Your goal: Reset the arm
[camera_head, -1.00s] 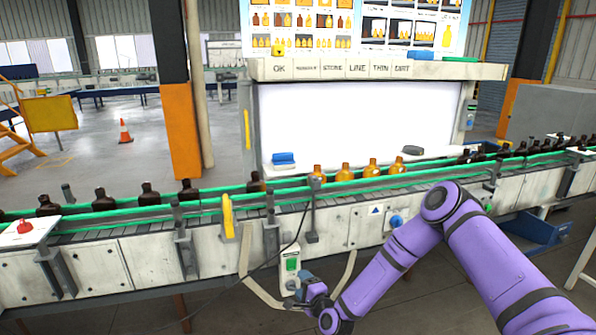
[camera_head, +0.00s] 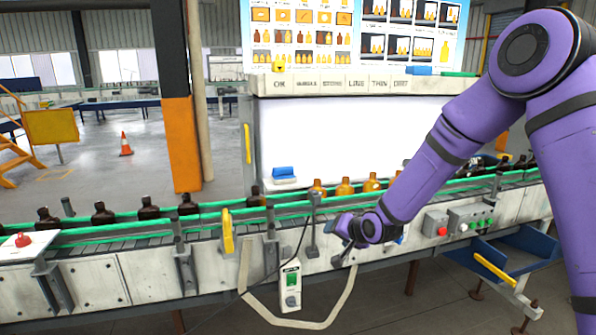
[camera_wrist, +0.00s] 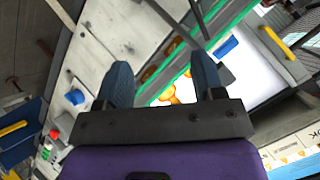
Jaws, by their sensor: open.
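My gripper (camera_head: 340,238) is at the end of the purple arm, in front of the conveyor's near side in the head view. In the wrist view my gripper (camera_wrist: 160,82) shows two dark blue fingers spread apart with nothing between them. Beyond the fingers lie the green conveyor rail and some amber bottles (camera_wrist: 170,95). In the head view, a row of amber bottles (camera_head: 345,187) stands on the conveyor (camera_head: 110,235) in front of the white lit panel, partly hidden behind my arm.
Dark bottles (camera_head: 103,214) stand on the belt at left. A blue tray (camera_head: 510,255) with a yellow handle juts out at right. A blue block (camera_head: 284,173) sits by the panel.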

